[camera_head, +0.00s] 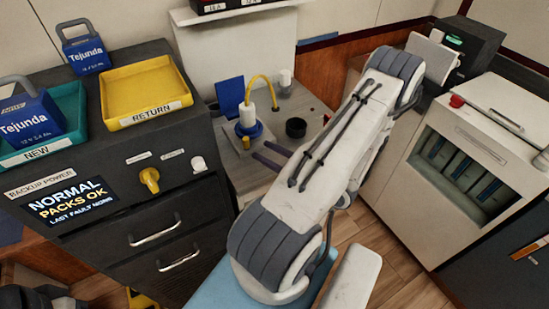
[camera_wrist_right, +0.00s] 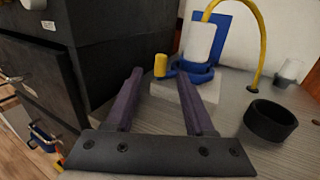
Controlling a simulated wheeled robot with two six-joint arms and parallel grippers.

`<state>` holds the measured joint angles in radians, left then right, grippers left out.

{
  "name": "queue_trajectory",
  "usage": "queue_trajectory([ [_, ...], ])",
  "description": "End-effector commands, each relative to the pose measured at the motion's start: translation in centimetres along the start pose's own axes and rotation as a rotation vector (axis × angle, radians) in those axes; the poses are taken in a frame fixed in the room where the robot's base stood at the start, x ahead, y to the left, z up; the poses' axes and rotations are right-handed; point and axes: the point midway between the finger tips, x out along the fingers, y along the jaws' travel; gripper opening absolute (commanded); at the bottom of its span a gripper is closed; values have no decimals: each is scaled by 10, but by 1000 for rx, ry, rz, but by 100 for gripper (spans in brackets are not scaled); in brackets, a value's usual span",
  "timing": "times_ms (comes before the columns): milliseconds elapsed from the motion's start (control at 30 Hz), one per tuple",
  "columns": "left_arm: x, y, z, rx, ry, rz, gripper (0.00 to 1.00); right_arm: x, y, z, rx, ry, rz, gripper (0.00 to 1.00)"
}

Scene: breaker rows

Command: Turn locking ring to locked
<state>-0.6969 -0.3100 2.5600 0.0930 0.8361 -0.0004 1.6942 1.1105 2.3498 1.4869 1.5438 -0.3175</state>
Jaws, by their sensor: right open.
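The locking ring (camera_head: 249,131) is a blue ring around the foot of a white plug (camera_head: 247,115) on a grey block on the counter. A small yellow lug (camera_wrist_right: 161,65) sticks up at the ring's left side in the right wrist view, where the ring (camera_wrist_right: 201,74) also shows. A yellow cable (camera_head: 274,94) arches from the plug's top. My right gripper (camera_head: 260,151) is open and empty, its two dark purple fingers pointing at the ring from the near side. The lug shows between the fingertips in the wrist view; contact cannot be told. My left gripper is not visible.
A black round cup (camera_head: 296,128) stands right of the ring. A blue upright panel (camera_head: 229,95) is behind it. A dark cabinet (camera_head: 110,235) with a yellow knob (camera_head: 149,180) and a yellow tray (camera_head: 147,112) stands at left. The counter around the cup is mostly clear.

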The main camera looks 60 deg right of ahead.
Motion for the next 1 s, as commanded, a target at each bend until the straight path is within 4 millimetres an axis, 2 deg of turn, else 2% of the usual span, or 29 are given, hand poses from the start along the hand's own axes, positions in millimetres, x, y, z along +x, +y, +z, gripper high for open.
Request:
queue_trajectory([
  [100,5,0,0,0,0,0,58,-16,-1,-1,0,0,-4,54],
  [300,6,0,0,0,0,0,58,-27,0,0,0,0,0,54],
  [1000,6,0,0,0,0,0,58,-26,1,0,1,0,3,54],
])
